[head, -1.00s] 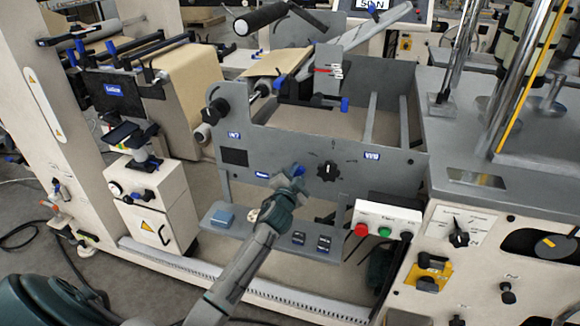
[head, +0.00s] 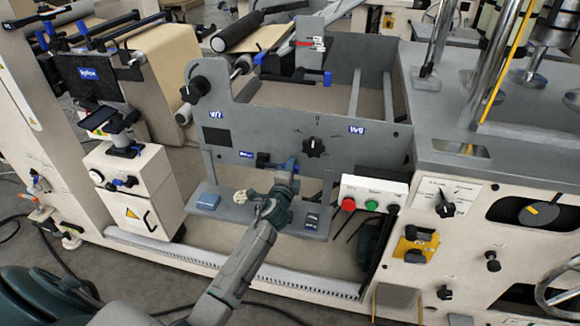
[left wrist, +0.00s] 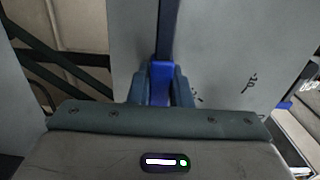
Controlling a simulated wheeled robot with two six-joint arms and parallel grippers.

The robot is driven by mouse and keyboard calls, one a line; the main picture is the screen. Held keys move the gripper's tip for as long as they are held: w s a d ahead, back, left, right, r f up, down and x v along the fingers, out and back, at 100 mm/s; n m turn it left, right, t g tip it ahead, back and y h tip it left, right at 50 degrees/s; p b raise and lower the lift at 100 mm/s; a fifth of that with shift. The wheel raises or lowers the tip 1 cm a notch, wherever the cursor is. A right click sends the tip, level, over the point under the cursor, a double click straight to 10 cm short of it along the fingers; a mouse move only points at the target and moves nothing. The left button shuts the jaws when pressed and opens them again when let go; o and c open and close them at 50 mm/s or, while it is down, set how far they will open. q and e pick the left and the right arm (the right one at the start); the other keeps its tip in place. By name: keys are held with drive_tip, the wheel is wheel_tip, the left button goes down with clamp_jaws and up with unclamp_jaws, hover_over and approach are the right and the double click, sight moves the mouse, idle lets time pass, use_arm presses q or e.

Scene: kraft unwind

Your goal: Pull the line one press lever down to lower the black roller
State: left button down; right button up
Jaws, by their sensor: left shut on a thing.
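The line one press lever (head: 265,160) is on the front of the grey panel, dark at its pivot with a blue handle. My left gripper (head: 286,167) is shut on the blue handle; in the left wrist view the blue lever (left wrist: 160,82) sits between the fingertips. In the head view the gripper hides most of the handle. The black roller (head: 235,32) lies low beside the brown kraft web (head: 270,36) at the top. I cannot tell whether it touches the web. My right gripper is not in view.
A black knob (head: 314,147) is right of the lever. Below it a grey shelf (head: 240,212) carries small parts, and a button box (head: 372,195) stands to the right. A white cabinet (head: 130,190) stands left. The panel face around the gripper is mostly clear.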

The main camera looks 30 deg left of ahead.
use_arm(q)
drive_tip(key=shift+f, duration=0.25)
idle(0.3)
drive_tip(key=c, duration=1.3)
unclamp_jaws()
